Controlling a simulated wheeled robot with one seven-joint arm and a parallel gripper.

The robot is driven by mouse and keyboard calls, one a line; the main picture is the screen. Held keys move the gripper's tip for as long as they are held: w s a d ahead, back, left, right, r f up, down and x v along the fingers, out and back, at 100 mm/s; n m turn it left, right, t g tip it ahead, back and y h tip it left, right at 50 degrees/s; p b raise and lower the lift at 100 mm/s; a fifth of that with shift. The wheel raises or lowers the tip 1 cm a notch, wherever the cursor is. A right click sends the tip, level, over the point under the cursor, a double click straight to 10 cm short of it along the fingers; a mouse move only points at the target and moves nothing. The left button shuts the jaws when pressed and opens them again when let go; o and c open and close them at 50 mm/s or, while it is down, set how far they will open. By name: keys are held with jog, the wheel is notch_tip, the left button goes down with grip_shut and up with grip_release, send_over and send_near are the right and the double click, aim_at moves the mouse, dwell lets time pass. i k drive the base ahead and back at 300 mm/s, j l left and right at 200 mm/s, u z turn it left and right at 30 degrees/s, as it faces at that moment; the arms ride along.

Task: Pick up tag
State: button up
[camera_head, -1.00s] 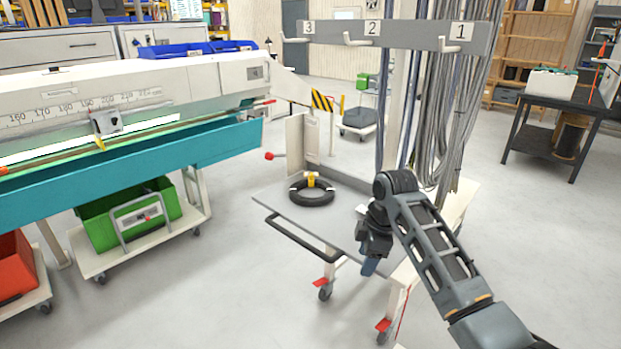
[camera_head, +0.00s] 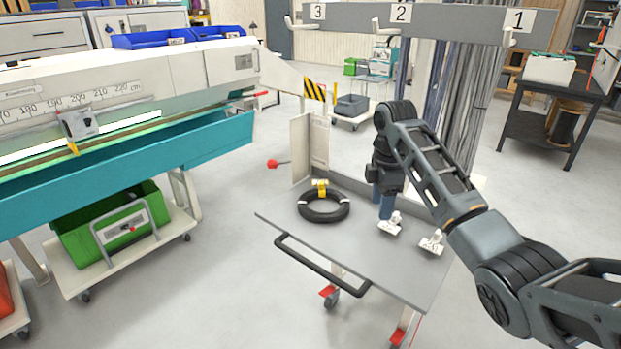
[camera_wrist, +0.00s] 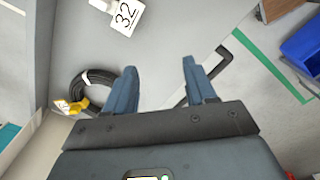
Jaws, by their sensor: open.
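Two white tags lie on the grey cart top (camera_head: 360,258). One tag (camera_head: 390,227) is just below my gripper in the head view, and the other tag (camera_head: 432,244) is to its right. A white tag marked 32 (camera_wrist: 126,15) shows at the top of the wrist view, beyond my fingertips; I cannot tell which of the two it is. My gripper (camera_head: 385,208) is above the cart, with fingers pointing down. In the wrist view my gripper (camera_wrist: 158,66) is open, with nothing between its fingers.
A black cable coil (camera_head: 324,206) with a yellow tag (camera_head: 321,187) lies on the cart's left side. A black handle (camera_head: 320,266) runs along its front edge. Hooks numbered 1 to 3 hang on a grey rail (camera_head: 440,27) above. Grey cables (camera_head: 470,110) hang behind my arm.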

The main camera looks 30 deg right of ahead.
aim_at(321, 185)
jog(key=i, duration=0.85)
